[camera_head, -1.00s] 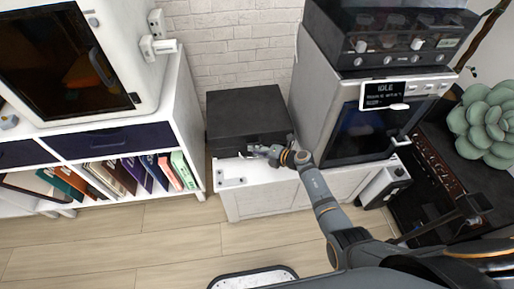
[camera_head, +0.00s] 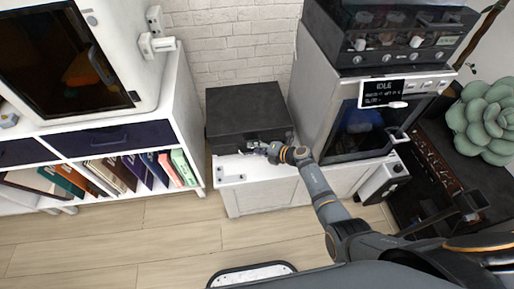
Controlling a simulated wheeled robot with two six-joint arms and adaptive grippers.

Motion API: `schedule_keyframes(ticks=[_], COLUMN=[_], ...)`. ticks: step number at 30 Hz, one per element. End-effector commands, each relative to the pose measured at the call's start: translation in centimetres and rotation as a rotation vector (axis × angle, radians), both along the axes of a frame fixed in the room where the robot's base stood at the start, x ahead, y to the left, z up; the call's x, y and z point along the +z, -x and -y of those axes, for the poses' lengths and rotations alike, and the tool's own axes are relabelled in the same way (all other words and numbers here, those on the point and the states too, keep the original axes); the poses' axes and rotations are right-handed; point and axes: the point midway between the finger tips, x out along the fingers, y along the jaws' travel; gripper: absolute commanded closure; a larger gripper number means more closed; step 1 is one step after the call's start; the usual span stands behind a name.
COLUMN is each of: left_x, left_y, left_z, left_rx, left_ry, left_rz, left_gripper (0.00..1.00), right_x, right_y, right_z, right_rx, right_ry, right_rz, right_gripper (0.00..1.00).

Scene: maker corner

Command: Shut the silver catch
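A black box (camera_head: 247,112) stands on a white cabinet (camera_head: 285,190) against the brick wall. Its lid looks down. A small silver catch (camera_head: 251,146) shows on the lower front of the box, partly hidden by my gripper. It is too small to tell how the catch stands. My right gripper (camera_head: 263,149) is at the front of the box, right beside the catch. Its fingers are small and overlap the dark box front, so I cannot tell whether they are open or touching the catch. My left gripper is not in view.
A grey machine with a lit screen (camera_head: 383,92) stands just right of the box. A white shelf with books (camera_head: 138,172) is on the left. A green succulent (camera_head: 484,118) is at far right.

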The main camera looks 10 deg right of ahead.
Motion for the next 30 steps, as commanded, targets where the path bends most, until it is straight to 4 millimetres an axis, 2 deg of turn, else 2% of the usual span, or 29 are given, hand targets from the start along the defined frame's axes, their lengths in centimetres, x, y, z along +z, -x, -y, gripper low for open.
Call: schedule_keyframes(ticks=[13, 24, 30], left_x=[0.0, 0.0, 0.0], left_y=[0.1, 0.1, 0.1], left_z=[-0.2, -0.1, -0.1], left_rx=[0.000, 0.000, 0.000], left_ry=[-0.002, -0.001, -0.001], left_rz=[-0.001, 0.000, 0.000], left_gripper=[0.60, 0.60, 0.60], right_x=[0.5, 2.9, 3.6], right_y=[0.2, 3.9, 4.9], right_z=[0.4, 4.2, 5.0], right_rx=[-0.001, -0.001, 0.001], right_ry=[-0.001, 0.001, -0.002], right_rz=[0.007, 0.003, 0.001], right_gripper=[0.63, 0.63, 0.63])
